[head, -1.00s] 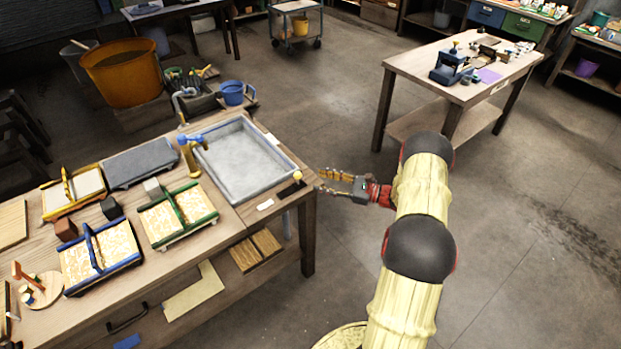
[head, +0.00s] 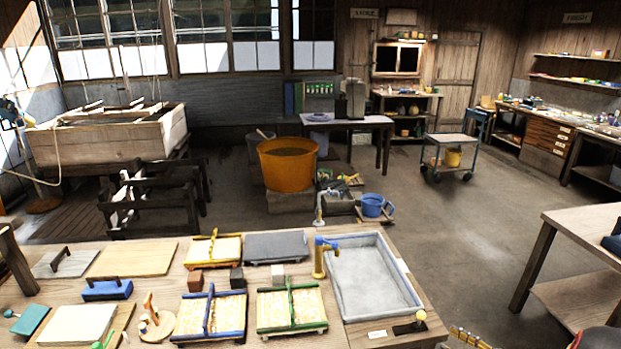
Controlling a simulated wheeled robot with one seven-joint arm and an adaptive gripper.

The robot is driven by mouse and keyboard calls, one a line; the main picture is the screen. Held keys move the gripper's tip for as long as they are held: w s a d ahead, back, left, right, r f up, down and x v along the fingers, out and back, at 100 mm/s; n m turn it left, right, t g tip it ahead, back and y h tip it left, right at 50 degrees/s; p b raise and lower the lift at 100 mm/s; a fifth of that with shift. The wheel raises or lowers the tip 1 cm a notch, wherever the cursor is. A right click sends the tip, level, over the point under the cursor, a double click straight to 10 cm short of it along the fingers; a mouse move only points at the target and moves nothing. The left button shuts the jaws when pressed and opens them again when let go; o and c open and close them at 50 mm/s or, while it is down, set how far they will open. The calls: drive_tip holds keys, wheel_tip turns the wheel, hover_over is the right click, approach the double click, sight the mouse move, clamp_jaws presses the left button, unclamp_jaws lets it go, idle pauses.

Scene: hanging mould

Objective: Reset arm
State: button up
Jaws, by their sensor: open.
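My gripper (head: 467,338) shows only in part at the bottom edge of the head view, just right of the wooden workbench (head: 384,335). Its gold fingers are open, with nothing seen between them. Most of my arm is out of the picture below, with only a dark rounded part at the lower right corner. The gripper is apart from the grey sink tray (head: 372,280) at the bench's right end.
The bench holds a blue-handled mould (head: 210,312), a green-handled mould (head: 290,305), a yellow-handled mould (head: 212,249) and a brass tap (head: 320,258). A second table (head: 575,240) stands at right. Open floor lies between. An orange vat (head: 287,168) stands behind.

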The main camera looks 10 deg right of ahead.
drive_tip(key=s+a+f+n+g, duration=0.2)
drive_tip(key=s+a+f+g, duration=0.2)
drive_tip(key=s+a+f, duration=0.15)
drive_tip(key=s+a+r+n+g, duration=0.6)
drive_tip(key=s+a+r+g, duration=0.1)
drive_tip(key=s+a, duration=0.1)
drive_tip(key=s+a+r+n+t+h, duration=0.1)
drive_tip(key=s+a+r+n+h, duration=0.2)
drive_tip(key=a+r+n, duration=0.3)
drive_tip(key=s+a+r+n+t+h, duration=0.1)
drive_tip(key=s+a+r+n+h, duration=0.3)
drive_tip(key=r, duration=1)
drive_tip(key=s+a+r+n+h, duration=0.3)
drive_tip(key=s+a+r+n, duration=0.4)
drive_tip(key=a+r+n, duration=0.1)
drive_tip(key=shift+a+r+t, duration=0.4)
drive_tip(key=shift+a+r, duration=0.1)
drive_tip(key=shift+r, duration=0.45)
drive_tip(key=shift+s, duration=0.1)
